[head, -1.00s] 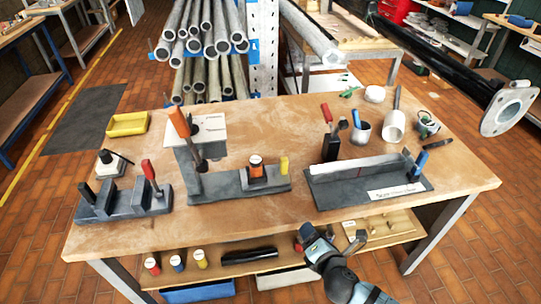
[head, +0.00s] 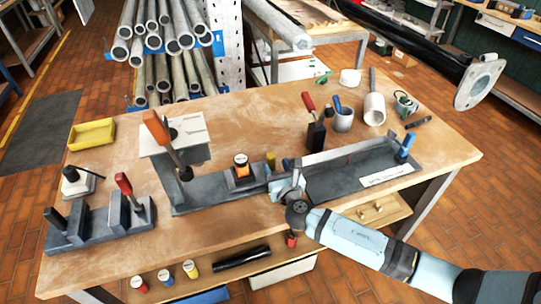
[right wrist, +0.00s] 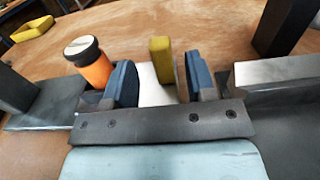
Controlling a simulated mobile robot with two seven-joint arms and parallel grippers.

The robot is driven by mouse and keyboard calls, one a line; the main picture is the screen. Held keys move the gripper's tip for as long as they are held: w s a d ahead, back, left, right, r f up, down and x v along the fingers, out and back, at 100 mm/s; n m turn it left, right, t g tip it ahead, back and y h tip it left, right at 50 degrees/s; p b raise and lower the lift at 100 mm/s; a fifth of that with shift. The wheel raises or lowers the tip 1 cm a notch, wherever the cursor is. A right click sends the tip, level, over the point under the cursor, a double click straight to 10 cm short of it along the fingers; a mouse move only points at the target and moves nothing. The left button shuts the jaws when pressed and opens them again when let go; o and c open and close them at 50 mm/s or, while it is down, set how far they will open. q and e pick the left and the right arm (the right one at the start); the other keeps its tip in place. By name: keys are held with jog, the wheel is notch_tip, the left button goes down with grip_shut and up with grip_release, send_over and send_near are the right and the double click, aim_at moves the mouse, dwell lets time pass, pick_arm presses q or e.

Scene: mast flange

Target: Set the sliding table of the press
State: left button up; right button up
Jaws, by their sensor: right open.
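The press (head: 180,145) has an orange-handled lever (head: 157,128) and a long grey base (head: 205,193). An orange cylinder with a pale top (head: 240,168) stands on a dark block on that base, and also shows in the right wrist view (right wrist: 92,66). A yellow upright tab (head: 270,160) is at the base's right end. My right gripper (head: 279,172) is open at that end. In the right wrist view its two blue fingers (right wrist: 162,82) are spread, with the yellow tab (right wrist: 160,58) seen in the gap. I cannot tell whether the tab is fully between them. My left gripper is not in view.
A grey fixture with a long bar (head: 350,152) lies just right of my right gripper. A black holder with a red-handled tool (head: 316,132) stands behind it. A clamp block (head: 95,222) is at left, a yellow tray (head: 92,134) behind. The bench front middle is clear.

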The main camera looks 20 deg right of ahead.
aim_at(272, 159)
jog(key=w, duration=0.5)
jog(key=shift+a, duration=0.1)
